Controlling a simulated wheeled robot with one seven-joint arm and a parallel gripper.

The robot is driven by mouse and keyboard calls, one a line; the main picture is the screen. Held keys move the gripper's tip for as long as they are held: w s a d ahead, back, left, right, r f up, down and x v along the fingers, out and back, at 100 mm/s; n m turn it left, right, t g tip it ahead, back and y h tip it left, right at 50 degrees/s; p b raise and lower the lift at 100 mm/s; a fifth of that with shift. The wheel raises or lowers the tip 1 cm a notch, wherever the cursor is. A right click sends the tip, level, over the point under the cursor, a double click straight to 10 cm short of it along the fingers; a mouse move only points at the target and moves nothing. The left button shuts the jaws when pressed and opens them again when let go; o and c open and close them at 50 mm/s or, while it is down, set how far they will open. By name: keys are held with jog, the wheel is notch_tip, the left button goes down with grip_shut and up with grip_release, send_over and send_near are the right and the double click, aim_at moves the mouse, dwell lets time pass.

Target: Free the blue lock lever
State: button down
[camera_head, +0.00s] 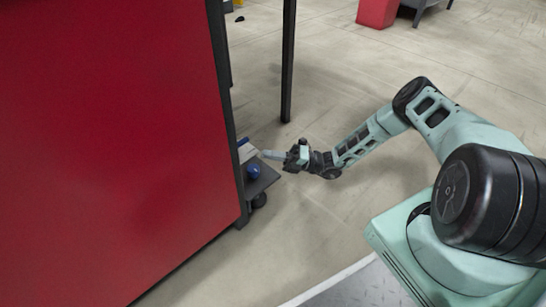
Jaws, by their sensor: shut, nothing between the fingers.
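A small round blue part (253,171) sits on a dark ledge (266,180) at the side of the big red cabinet. A narrow blue strip (243,142) shows above it, on top of a pale piece (247,152). I cannot tell which blue part is the lock lever. My gripper (265,154) reaches in from the right, low over the floor. Its fingers are shut and empty, pointing left at the pale piece, a little above and right of the round blue part. Whether the fingertips touch anything is too small to tell. The cabinet hides what lies farther left.
The red cabinet (110,140) fills the left side as a tall wall. A dark upright post (288,70) stands behind my gripper. A black caster (259,200) is under the ledge. The floor (330,220) to the right is open. A red box (377,12) stands far back.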

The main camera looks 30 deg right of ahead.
jog(key=b+x, duration=0.2)
jog(key=x, duration=0.3)
jog(key=shift+w+a+f, duration=0.1)
jog(key=shift+a, duration=0.1)
jog(key=shift+w+a+r, duration=0.2)
jog(key=shift+a+r, duration=0.1)
jog(key=shift+a, duration=0.2)
